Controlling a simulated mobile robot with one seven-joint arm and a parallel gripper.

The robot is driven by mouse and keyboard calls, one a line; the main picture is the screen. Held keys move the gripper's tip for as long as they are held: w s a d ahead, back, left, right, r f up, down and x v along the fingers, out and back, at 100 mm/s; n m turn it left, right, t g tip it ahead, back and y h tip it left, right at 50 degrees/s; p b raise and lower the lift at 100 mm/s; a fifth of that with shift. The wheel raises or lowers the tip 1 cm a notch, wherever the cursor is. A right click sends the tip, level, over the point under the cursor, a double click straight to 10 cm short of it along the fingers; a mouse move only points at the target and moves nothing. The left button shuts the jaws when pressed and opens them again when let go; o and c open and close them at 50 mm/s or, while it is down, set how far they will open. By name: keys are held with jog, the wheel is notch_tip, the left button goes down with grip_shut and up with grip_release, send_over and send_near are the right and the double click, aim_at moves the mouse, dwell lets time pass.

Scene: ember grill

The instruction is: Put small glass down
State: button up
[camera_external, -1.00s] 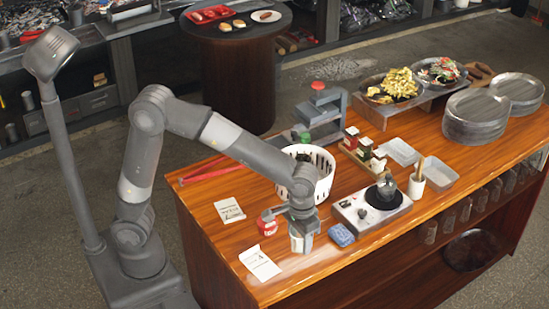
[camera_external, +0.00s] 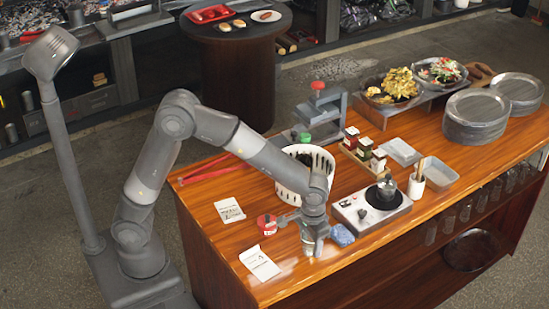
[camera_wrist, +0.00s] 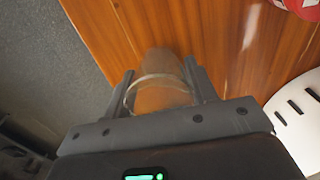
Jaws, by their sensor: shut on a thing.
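My gripper (camera_external: 313,243) is low over the near part of the wooden counter (camera_external: 222,262), pointing down. In the wrist view my gripper (camera_wrist: 163,88) is shut on the small glass (camera_wrist: 160,97), a clear round-rimmed cup between the two fingers. The counter's wood shows through the glass. In the external view the glass is mostly hidden by the gripper and hard to make out. I cannot tell whether its base touches the counter.
A blue sponge (camera_external: 342,235) lies just right of the gripper. A red-and-white tin (camera_external: 267,225) and a paper card (camera_external: 260,264) lie to its left. A white basket (camera_external: 290,178) stands behind. A burner unit (camera_external: 352,207) is at right. The counter's front edge is close.

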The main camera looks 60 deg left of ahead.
jog(key=shift+f, duration=0.1)
jog(key=o, duration=1)
notch_tip(320, 180, up, 12)
jog(key=s+a+r+t, duration=0.15)
jog(key=a+r, duration=0.35)
jog(key=a, duration=0.5)
jog(key=shift+s+a+f+t, duration=0.15)
jog(key=shift+s+a+t, duration=0.55)
jog(key=shift+s+a, duration=2.5)
jog(key=shift+s+a+f+t, duration=0.2)
jog(key=shift+s+a+t, duration=0.45)
jog(key=shift+s+a, duration=2.5)
jog(key=shift+s+a+f+t, duration=0.15)
jog(key=shift+s+a+t, duration=0.55)
jog(key=shift+s+a, duration=2.45)
